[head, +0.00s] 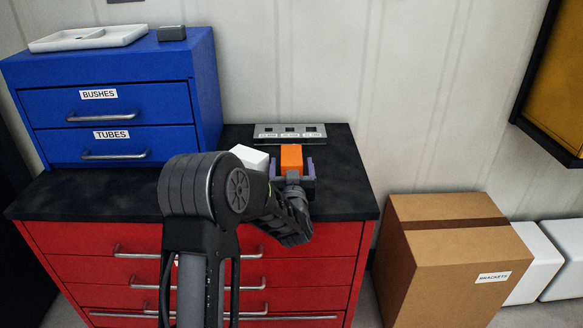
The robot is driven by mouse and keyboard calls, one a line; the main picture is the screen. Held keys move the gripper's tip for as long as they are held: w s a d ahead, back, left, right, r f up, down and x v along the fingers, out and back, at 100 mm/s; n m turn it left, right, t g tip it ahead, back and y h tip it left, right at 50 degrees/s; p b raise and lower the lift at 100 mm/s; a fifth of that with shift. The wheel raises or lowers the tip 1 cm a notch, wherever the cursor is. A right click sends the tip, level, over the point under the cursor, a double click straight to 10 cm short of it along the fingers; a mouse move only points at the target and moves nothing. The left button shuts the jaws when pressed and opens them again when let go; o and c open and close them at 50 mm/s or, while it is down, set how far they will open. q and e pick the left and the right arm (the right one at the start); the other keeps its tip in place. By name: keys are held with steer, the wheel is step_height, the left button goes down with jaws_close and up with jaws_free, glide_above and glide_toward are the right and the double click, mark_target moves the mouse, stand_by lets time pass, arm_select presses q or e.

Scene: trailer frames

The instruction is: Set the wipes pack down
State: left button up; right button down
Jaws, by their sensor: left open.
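An orange block-shaped pack (291,157) is on the black top of the red drawer cabinet, near the wall. My left gripper (292,167) is open, with one purple finger on either side of the orange pack. I cannot tell whether the fingers touch it. A white box (249,156) is just left of it, partly hidden by my left arm. No label shows on either, so I cannot tell for sure which is the wipes pack. My right gripper is not in view.
A grey plate with square cutouts (290,131) is behind the orange pack. A blue drawer unit (110,85) stands on the left of the black worktop (343,185), with a white tray (90,38) on top. A cardboard box (440,265) is at right. The worktop's right end is clear.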

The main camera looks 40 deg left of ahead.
arm_select(q)
steer(key=shift+c, duration=0.4)
steer(key=c, duration=1.7)
steer(key=shift+o, duration=0.2)
step_height(320, 180, up, 10)
steer(key=shift+r, duration=0.1)
